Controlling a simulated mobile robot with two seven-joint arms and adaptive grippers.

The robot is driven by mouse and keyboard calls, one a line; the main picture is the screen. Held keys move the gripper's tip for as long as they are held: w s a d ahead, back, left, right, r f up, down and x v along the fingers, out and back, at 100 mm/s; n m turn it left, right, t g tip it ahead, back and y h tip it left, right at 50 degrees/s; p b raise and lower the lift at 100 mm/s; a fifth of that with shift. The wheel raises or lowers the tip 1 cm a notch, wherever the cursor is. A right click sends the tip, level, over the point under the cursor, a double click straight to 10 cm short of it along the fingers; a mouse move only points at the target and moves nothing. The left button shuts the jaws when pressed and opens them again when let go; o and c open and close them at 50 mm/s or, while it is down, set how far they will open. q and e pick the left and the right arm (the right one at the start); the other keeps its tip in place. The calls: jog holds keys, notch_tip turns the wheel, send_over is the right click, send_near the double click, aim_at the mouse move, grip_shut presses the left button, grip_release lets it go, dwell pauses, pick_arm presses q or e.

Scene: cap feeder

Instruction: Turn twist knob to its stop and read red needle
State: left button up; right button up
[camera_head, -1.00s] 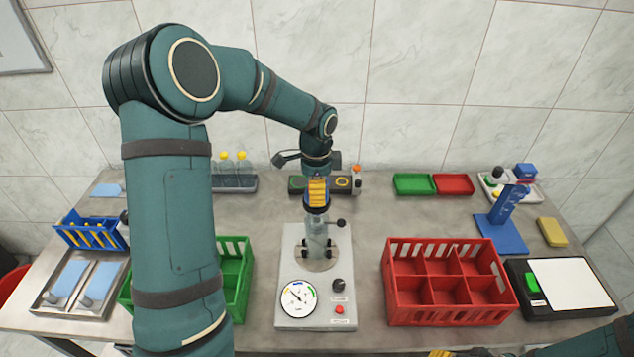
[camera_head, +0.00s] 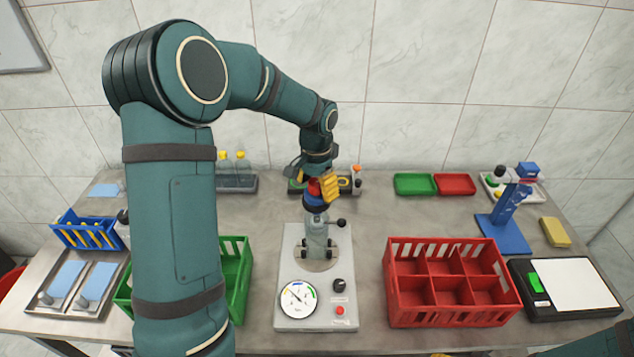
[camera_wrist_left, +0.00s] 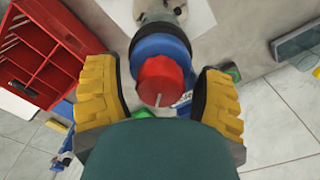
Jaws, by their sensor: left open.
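A red twist knob (camera_wrist_left: 160,80) sits on a blue ring-shaped body (camera_wrist_left: 160,48) on top of a clear bottle (camera_head: 317,232). The bottle stands upright in the holder of a grey tester (camera_head: 317,285). My left gripper (camera_wrist_left: 160,97) is open, its yellow pads on either side of the knob with gaps visible in the left wrist view. The knob also shows between the pads in the head view (camera_head: 313,186). The round dial (camera_head: 298,298) faces up on the tester; its needle is too small to read exactly. Only a yellow sliver of my right gripper (camera_head: 440,354) shows at the bottom edge.
A green crate (camera_head: 238,270) stands left of the tester and a red divided crate (camera_head: 450,316) right of it. A black knob (camera_head: 339,285) and red button (camera_head: 340,310) are on the tester. Green (camera_head: 413,184) and red (camera_head: 454,184) trays lie behind.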

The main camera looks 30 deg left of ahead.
pick_arm(q)
jog(key=c, duration=1.1)
jog(key=m+p, duration=0.1)
jog(key=m, duration=0.4)
jog(key=shift+r+p, duration=0.1)
jog(key=shift+p, duration=0.25)
jog(key=shift+c, duration=0.3)
jog(key=o, duration=0.8)
jog(key=shift+m, duration=0.4)
jog(key=shift+c, duration=0.2)
jog(key=o, duration=0.6)
jog(key=shift+o, duration=0.2)
